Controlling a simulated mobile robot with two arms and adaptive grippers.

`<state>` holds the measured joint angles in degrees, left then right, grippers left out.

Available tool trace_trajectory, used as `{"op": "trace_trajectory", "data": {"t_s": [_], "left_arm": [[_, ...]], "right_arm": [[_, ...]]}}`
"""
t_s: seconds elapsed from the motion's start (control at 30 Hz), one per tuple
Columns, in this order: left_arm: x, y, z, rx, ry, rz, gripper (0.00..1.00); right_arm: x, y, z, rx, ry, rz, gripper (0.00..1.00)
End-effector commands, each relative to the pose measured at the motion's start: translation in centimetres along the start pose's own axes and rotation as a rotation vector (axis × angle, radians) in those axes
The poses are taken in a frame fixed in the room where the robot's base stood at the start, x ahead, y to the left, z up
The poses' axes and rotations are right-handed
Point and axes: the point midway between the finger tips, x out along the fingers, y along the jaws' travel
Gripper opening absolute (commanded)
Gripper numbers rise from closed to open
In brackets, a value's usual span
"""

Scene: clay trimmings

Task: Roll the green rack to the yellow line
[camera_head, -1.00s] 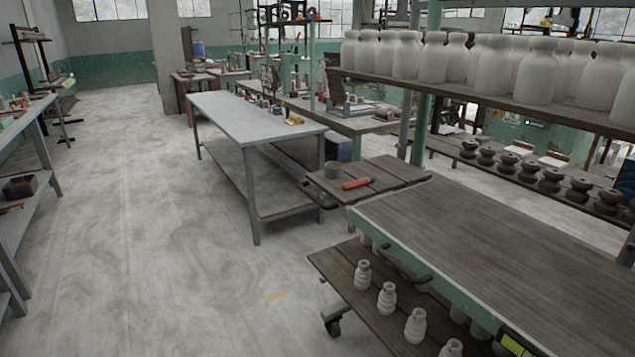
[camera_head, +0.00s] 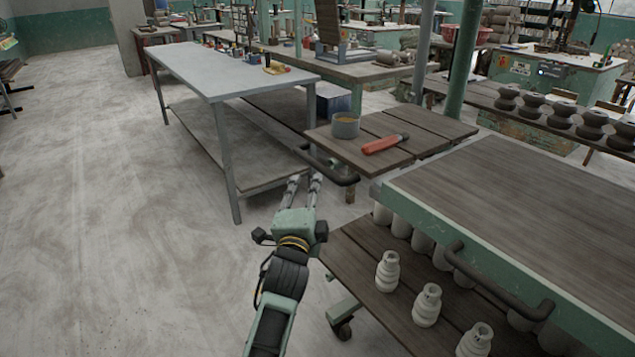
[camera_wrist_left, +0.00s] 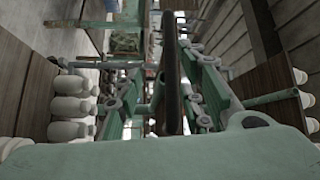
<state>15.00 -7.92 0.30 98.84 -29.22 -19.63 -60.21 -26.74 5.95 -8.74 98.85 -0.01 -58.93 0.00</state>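The green rack (camera_head: 447,243) stands at the right in the head view, with a green frame, wooden shelves, white pots on the lower shelf and a dark side handle (camera_head: 497,284). My left gripper (camera_head: 304,182) reaches forward past the rack's left end, its two fingers apart, just in front of a dark bar (camera_head: 336,176) beside the plank top. In the left wrist view a dark bar (camera_wrist_left: 172,75) runs between the spread fingers; I cannot tell whether they touch it. The yellow line is not visible now. My right gripper is out of view.
A grey metal table (camera_head: 215,72) stands ahead. A plank top (camera_head: 415,124) beside it carries a round tin (camera_head: 345,125) and an orange-red handled tool (camera_head: 385,144). Dark pots stand on a bench at the right back. The floor (camera_head: 110,210) at the left is clear.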

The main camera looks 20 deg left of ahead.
Motion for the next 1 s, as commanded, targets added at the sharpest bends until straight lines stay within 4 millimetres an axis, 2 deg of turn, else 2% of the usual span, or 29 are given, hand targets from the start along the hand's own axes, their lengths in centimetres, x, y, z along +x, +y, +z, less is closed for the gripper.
{"op": "trace_trajectory", "data": {"t_s": [0.1, 0.5, 0.6, 0.97, 1.0], "left_arm": [[1.4, -1.3, -1.0, 0.045, 0.02, -0.04, 0.36], [7.3, -1.5, -1.2, 0.048, 0.022, -0.044, 0.36], [8.2, -1.5, -1.3, 0.049, 0.023, -0.043, 0.36], [8.8, -1.5, -1.3, 0.048, 0.023, -0.042, 0.36], [8.8, -1.5, -1.3, 0.048, 0.023, -0.042, 0.33]], "right_arm": [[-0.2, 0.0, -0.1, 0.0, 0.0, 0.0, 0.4], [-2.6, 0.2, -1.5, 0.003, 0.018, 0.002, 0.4], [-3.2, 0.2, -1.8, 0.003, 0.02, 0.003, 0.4], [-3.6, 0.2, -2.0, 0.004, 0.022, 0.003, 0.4], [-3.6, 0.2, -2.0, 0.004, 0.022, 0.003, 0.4]]}}
